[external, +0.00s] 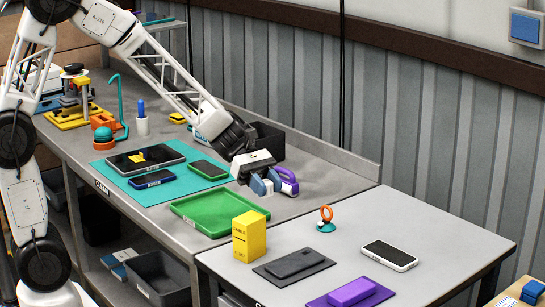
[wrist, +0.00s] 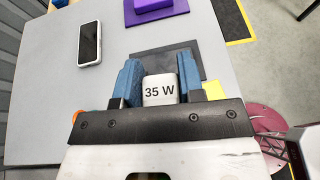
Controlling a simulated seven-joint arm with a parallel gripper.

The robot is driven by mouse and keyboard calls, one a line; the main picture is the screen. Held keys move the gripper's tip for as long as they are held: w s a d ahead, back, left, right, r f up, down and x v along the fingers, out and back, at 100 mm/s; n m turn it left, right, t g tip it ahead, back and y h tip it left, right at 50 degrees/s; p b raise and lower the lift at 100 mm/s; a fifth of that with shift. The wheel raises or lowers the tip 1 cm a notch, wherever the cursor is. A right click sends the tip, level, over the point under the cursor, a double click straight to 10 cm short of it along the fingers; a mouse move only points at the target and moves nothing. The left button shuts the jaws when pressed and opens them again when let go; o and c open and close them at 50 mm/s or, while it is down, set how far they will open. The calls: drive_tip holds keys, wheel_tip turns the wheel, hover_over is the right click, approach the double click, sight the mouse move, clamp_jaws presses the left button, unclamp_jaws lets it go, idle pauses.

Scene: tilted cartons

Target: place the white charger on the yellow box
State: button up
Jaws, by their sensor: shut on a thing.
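The white charger (wrist: 160,90), marked "35 W", sits between the two blue fingertips of my gripper (wrist: 160,82) in the wrist view. My gripper (external: 267,184) is shut on it in the air, above and behind the yellow box in the external view. The fingers largely hide the charger there. The yellow box (external: 249,237) stands upright on the light grey table, near its left edge. In the wrist view only a yellow patch of it (wrist: 214,91) shows, just right of the right finger, partly hidden by my gripper. The charger is apart from the box.
A green tray (external: 218,214) lies left of the box. A dark mat with a dark slab (external: 293,264) lies right of it. An orange ring on a teal base (external: 327,219), a white-edged phone (external: 390,256) and a purple block (external: 352,292) stand farther right. A purple loop (external: 288,179) shows beside my gripper.

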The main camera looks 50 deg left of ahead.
drive_tip(key=s+a, duration=0.4)
drive_tip(key=s, duration=0.5)
drive_tip(key=s+a+t, duration=0.1)
drive_tip(key=s+a, duration=0.2)
drive_tip(key=s, duration=0.6)
drive_tip(key=shift+s+a+r+n, duration=0.3)
drive_tip(key=shift+s+a+n, duration=0.1)
hover_over(252, 219)
drive_tip(key=shift+f, duration=0.7)
drive_tip(key=shift+f, duration=0.15)
drive_tip(key=shift+f, duration=1.6)
drive_tip(key=shift+f, duration=0.15)
